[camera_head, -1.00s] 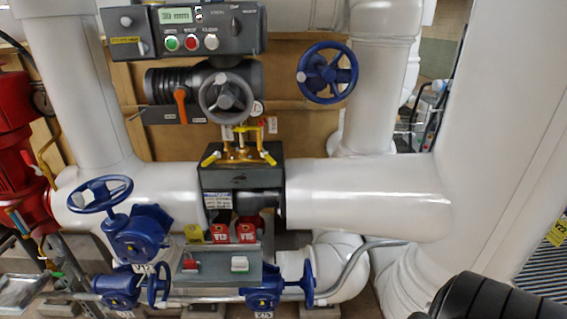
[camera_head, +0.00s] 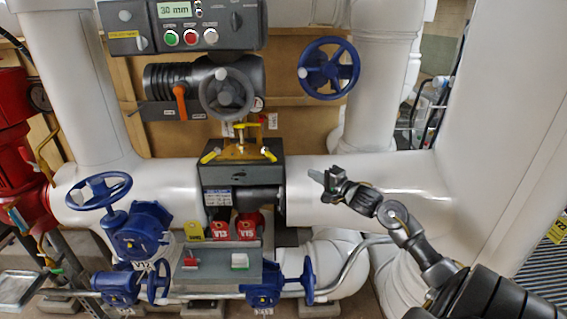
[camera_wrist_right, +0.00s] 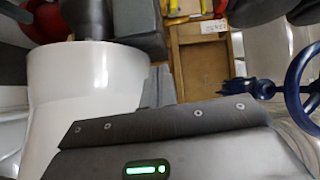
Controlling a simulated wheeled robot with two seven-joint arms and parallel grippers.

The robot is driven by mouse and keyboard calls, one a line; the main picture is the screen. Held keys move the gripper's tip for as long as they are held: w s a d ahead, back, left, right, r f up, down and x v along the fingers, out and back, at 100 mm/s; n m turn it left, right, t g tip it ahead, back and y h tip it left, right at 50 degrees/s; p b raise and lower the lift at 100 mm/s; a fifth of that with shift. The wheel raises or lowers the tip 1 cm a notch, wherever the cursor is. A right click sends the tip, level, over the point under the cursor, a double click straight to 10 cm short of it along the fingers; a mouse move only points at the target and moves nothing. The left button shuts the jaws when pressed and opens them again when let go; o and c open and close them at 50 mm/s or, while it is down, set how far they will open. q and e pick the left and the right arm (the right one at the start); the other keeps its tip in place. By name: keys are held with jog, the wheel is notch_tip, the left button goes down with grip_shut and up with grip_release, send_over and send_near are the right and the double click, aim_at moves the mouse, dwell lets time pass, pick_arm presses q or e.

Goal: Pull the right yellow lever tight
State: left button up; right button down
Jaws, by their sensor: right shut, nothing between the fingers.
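The right yellow lever (camera_head: 268,154) is a short yellow handle on the right side of the brass fitting (camera_head: 240,150), on top of the dark grey block (camera_head: 243,175) on the white pipe. A matching left yellow lever (camera_head: 211,156) sits on the other side. My right gripper (camera_head: 318,177) is shut and empty, to the right of and slightly below the right lever, apart from it, in front of the white pipe. In the right wrist view, yellow parts (camera_wrist_right: 188,18) show at the top edge; which lever they belong to I cannot tell. My left gripper is not in view.
A blue handwheel (camera_head: 328,68) is above my right gripper. A grey handwheel (camera_head: 226,93) and an orange lever (camera_head: 180,101) are above the fitting. The horizontal white pipe (camera_head: 385,170) runs behind my arm.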

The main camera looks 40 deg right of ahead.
aim_at(269, 155)
notch_tip(269, 155, up, 3)
jog(key=shift+f, duration=0.15)
jog(key=shift+w, duration=0.1)
jog(key=w+a+p, duration=0.4)
jog(key=w, duration=0.6)
jog(key=shift+w+a, duration=0.15)
jog(key=shift+w, duration=0.2)
jog(key=shift+f, duration=0.1)
